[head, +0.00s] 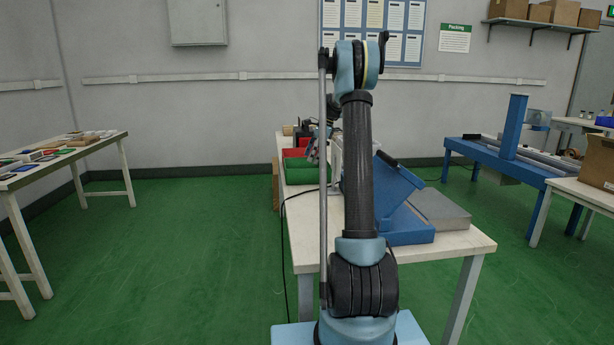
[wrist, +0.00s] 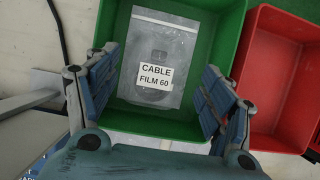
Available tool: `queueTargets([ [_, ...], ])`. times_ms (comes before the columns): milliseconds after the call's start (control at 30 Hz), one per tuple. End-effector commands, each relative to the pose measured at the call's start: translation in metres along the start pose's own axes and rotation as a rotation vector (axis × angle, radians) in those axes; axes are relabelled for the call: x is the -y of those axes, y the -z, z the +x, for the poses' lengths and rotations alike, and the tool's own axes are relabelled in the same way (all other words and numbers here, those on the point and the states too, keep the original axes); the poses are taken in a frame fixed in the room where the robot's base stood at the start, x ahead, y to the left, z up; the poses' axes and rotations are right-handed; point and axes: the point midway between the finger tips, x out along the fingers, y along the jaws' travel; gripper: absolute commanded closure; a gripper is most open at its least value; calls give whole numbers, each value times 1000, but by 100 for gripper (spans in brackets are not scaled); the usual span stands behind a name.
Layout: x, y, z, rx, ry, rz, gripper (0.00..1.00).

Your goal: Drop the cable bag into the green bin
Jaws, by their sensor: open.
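The cable bag (wrist: 155,60) is a clear, greyish pouch with a white label reading "CABLE FILM 60". In the wrist view it appears to lie flat inside the green bin (wrist: 219,45), within the bin's walls. My gripper (wrist: 158,68) is open above the bin, with one finger on each side of the bag and a gap to each. In the head view the green bin (head: 303,175) stands on the white table, and my gripper (head: 314,147) is partly hidden behind my arm. The bag cannot be made out there.
A red bin (wrist: 274,85) stands right of the green one in the wrist view. On the same white table (head: 459,241) are a blue slanted stand (head: 402,188) and a grey plate (head: 440,209). A black cable (head: 284,230) hangs at the table's left side.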

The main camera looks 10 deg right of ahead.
Motion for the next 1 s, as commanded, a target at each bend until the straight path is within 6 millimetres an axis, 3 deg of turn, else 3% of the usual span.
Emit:
queueTargets([
  [267, 0, 0, -9, 0, 0, 0, 26],
  [700, 1, 0, -86, 0, 0, 0, 26],
  [1000, 1, 0, -116, 0, -1, 1, 26],
])
